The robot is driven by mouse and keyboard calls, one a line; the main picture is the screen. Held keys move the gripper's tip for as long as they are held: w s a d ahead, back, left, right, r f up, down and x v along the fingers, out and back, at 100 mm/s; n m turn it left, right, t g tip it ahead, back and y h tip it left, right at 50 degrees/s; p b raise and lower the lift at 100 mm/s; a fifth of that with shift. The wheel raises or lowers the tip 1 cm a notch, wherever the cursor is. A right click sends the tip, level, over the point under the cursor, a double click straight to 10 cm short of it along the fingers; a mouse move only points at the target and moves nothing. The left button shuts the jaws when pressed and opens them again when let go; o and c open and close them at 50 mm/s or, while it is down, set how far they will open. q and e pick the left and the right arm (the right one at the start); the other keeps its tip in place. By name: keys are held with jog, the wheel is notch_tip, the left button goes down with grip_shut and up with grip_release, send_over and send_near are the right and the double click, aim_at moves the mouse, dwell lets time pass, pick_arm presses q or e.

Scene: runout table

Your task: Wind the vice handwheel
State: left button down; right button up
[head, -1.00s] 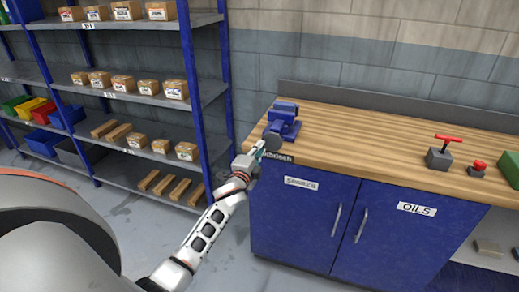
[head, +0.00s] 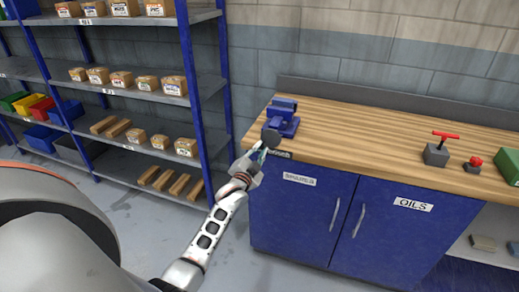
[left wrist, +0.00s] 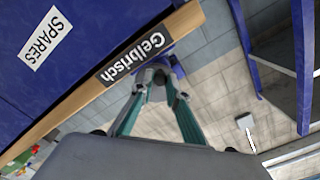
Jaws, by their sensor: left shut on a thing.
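The blue vice (head: 283,113) stands on the left front corner of the wooden bench. Its dark grey handwheel (head: 271,136) faces the front, over the bench edge. My left gripper (head: 263,149) reaches up from below and is shut on the handwheel. In the left wrist view, the teal fingers of my left gripper (left wrist: 155,80) close together at the wheel, with part of the blue vice (left wrist: 175,66) behind. The fingers and the gripper body hide much of the wheel there. My right gripper is not in view.
The wooden bench top (head: 360,135) is clear right of the vice, up to a grey block with a red handle (head: 437,152) and a red button (head: 474,162). Blue cabinet doors (head: 300,215) are below. A loaded blue-post shelf (head: 186,90) stands left.

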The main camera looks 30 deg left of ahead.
pick_arm(q)
jog(key=n, duration=0.2)
jog(key=shift+d+f+n, duration=0.25)
jog(key=shift+d+n, duration=0.05)
jog(key=shift+n, duration=0.1)
jog(key=shift+w+d+f+n, duration=0.1)
jog(key=shift+d+n, duration=0.05)
jog(key=shift+n, duration=0.45)
jog(key=c, duration=2.1)
grip_release()
